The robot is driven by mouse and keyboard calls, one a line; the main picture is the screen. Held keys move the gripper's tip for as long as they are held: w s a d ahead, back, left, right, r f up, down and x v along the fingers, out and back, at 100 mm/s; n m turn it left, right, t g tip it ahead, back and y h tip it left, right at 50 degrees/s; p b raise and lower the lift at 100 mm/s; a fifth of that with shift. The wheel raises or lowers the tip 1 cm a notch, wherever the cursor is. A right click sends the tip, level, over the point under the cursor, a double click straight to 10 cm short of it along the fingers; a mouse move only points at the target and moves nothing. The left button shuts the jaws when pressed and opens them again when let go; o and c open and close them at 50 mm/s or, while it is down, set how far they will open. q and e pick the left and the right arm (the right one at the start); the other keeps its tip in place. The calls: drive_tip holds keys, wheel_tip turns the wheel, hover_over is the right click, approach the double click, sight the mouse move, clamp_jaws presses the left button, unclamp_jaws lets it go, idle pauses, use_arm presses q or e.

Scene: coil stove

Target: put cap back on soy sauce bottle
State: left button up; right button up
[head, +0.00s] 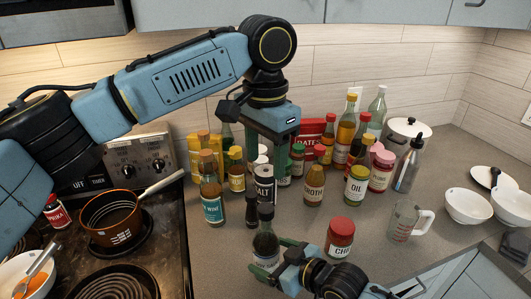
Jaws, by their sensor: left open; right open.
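A dark bottle (266,243), probably the soy sauce, stands upright near the counter front; its label is not readable. Its top looks dark, and I cannot tell whether a cap is on it. My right gripper (272,257) is open, with green fingers at either side of the bottle's lower body; I cannot tell whether they touch it. My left gripper (267,178) points down, open, above and behind that bottle, its green fingers among the crowded bottles. A small dark bottle (252,211) stands just behind the soy sauce. I cannot make out a loose cap.
A salt shaker (264,186) stands near my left fingertips. Many bottles crowd behind. A measuring cup (404,222) and white bowls (467,206) stand right. The stove holds a pot (112,216).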

drive_tip(key=v, duration=1)
drive_tip(key=shift+s+d, duration=0.2)
